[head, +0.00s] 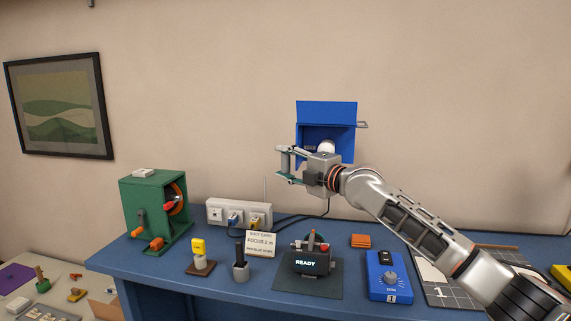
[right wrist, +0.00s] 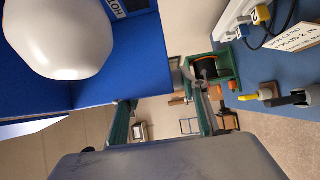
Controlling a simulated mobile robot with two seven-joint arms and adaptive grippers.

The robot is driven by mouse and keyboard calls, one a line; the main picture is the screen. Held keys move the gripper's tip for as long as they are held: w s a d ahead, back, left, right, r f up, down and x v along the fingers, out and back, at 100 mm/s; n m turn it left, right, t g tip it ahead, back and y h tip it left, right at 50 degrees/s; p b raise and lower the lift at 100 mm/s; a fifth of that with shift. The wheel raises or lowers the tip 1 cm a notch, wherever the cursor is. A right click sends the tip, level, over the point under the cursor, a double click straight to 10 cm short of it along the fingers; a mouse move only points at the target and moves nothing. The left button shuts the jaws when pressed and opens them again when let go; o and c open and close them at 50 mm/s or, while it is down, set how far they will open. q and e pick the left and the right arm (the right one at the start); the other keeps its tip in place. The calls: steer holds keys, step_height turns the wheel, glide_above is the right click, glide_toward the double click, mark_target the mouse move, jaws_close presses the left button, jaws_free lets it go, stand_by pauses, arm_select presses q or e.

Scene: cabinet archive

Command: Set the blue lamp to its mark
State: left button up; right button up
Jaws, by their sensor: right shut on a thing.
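A blue open-fronted box with a raised flap (head: 326,112) is on the wall, with a rounded white bulb (head: 326,147) inside. In the right wrist view the bulb (right wrist: 62,32) is close, beside a "HOT" label. I cannot tell for sure that this is the blue lamp. My right gripper (head: 282,163) is in front of the box's lower left, fingers pointing left, shut on a grey piece (right wrist: 174,76) by the box's edge; its grip is partly hidden. A blue unit with a dial (head: 388,275), marked 1, stands on the bench. My left gripper is not in view.
On the blue bench, a green reel housing (head: 150,213) stands left, a socket strip (head: 240,214) with cables behind. A "FOCUS 2 m" card (head: 261,244) and a "READY" device (head: 308,262) stand in the middle. My right arm passes over the bench's right side.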

steer(key=shift+w+d, duration=0.15)
steer(key=shift+d, duration=0.15)
steer(key=o, duration=1.5)
steer(key=shift+o, duration=0.4)
steer(key=shift+w+r, duration=0.1)
steer(key=shift+d+r, duration=0.2)
steer(key=shift+r, duration=0.05)
steer(key=a+f+v, duration=0.1)
steer(key=v, duration=1)
steer(key=shift+s+d, duration=0.2)
steer(key=shift+s, duration=0.45)
